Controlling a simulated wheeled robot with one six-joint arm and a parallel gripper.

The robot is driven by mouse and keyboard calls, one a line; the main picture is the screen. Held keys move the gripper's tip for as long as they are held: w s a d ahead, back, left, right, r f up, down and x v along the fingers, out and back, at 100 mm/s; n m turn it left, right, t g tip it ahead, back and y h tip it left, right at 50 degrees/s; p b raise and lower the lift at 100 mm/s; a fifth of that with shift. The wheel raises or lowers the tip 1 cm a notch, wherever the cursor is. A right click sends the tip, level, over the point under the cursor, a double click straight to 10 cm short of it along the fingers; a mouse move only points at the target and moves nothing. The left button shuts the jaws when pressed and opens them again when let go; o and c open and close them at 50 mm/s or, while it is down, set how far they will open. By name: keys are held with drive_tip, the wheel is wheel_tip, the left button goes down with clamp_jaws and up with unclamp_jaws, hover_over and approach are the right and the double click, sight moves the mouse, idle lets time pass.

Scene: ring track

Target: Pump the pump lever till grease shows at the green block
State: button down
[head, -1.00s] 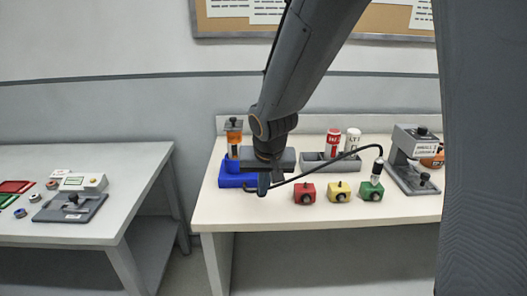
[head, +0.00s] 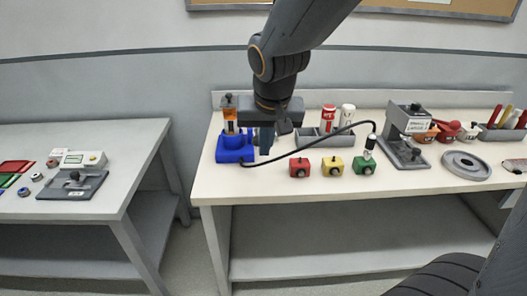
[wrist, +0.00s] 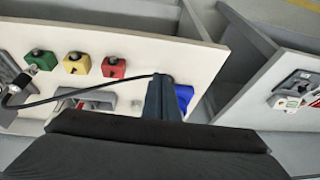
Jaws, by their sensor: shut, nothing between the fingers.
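The blue grease pump (head: 228,155) stands at the left of the light bench, with an orange reservoir (head: 230,114) on top. I cannot make out its lever; my gripper partly covers that area. My gripper (head: 265,146) points down just right of the pump, shut and empty. In the wrist view the shut fingers (wrist: 163,100) stand beside the blue pump (wrist: 184,96), partly hiding it. Whether they touch it I cannot tell. I see no grease there.
Red (head: 299,167) and yellow (head: 332,166) blocks stand left of the green one. A grey tray (head: 312,140) with a red and a white can is behind. A grey press (head: 405,140) and round dish (head: 466,165) stand right. Another table (head: 90,215) is left.

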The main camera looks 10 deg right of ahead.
drive_tip(key=shift+s+a+r, duration=0.1)
drive_tip(key=shift+s+r, duration=0.6)
drive_tip(key=shift+r, duration=0.1)
idle(1.0)
